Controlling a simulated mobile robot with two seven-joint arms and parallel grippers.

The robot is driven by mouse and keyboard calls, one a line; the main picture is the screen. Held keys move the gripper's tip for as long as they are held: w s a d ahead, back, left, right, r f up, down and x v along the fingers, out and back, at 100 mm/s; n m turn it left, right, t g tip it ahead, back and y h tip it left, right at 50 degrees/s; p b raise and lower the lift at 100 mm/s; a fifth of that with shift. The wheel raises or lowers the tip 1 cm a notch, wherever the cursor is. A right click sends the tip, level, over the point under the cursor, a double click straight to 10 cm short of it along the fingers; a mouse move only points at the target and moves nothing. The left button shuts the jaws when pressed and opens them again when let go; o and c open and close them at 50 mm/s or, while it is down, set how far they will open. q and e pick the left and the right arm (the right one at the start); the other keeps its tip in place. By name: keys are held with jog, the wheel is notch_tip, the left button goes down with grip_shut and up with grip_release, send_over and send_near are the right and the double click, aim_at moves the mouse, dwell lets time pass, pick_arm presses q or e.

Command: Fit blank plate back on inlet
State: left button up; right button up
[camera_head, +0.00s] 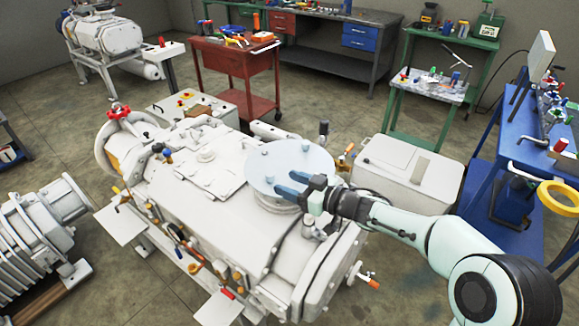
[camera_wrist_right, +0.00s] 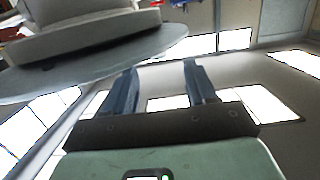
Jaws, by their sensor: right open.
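The blank plate (camera_head: 305,160) is a pale grey-blue disc lying roughly flat over the inlet (camera_head: 268,203) on top of the white vacuum pump (camera_head: 215,210). My right gripper (camera_head: 283,184) reaches in from the right, and its blue fingers overlap the plate's near right part in the head view. In the right wrist view, which looks upside down, the plate (camera_wrist_right: 110,62) is at upper left by the open fingers (camera_wrist_right: 160,75). Nothing shows between the fingers. I cannot tell whether a finger touches the plate. My left gripper is not in view.
A dark-knobbed fitting (camera_head: 323,130) stands just behind the plate. A white cabinet (camera_head: 410,170) is to the right, with a blue bench (camera_head: 490,175) beyond it. A red tool cart (camera_head: 235,60) stands behind the pump. Another ribbed machine (camera_head: 40,235) is at left.

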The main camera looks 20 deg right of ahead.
aim_at(274, 176)
jog(key=x, duration=0.7)
jog(key=shift+w+f, duration=0.25)
grip_shut()
dwell(0.9)
jog(key=shift+r, duration=0.25)
